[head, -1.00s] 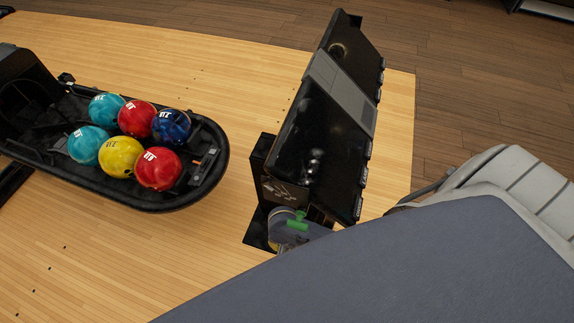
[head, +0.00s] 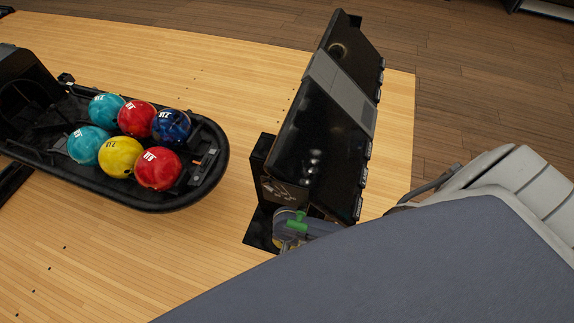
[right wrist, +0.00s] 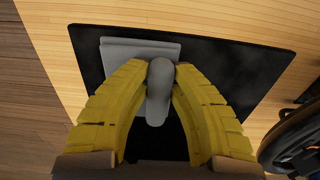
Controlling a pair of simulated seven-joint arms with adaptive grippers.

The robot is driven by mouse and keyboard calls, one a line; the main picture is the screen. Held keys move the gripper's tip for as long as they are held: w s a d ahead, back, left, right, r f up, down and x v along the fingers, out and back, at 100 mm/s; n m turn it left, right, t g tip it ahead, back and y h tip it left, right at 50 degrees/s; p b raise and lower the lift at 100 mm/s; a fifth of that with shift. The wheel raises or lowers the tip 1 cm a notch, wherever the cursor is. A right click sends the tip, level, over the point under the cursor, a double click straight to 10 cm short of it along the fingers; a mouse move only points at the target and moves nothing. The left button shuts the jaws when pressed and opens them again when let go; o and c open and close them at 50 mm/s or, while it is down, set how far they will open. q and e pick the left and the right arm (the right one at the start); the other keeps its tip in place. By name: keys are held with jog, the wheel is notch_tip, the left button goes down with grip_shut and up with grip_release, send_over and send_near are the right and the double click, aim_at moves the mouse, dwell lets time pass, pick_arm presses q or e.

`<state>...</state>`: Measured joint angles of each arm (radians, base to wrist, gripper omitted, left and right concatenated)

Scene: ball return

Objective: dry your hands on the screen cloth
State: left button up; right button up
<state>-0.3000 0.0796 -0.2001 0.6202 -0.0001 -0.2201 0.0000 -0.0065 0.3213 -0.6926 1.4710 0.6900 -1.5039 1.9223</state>
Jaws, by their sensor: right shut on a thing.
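In the right wrist view, the two yellow fingers of my right gripper (right wrist: 160,88) are shut on a grey thing that looks like the screen cloth (right wrist: 125,50). A rounded grey ridge stands between the fingers, and a flat, straight-edged grey part shows beyond them. Below it is a flat black plate (right wrist: 235,70); I cannot tell whether the grey thing touches it. My left gripper is not in view.
The dark tilted screen (head: 325,130) on its black stand (head: 262,160) is close beside my right arm. The black ball return (head: 215,185) to the left holds several coloured balls (head: 120,157). Light wooden floor (head: 130,260) in front of it is clear.

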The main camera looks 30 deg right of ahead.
jog(key=shift+f, duration=0.1)
jog(key=o, duration=0.9)
jog(key=shift+o, duration=0.2)
notch_tip(320, 180, up, 17)
jog(key=shift+w, duration=0.15)
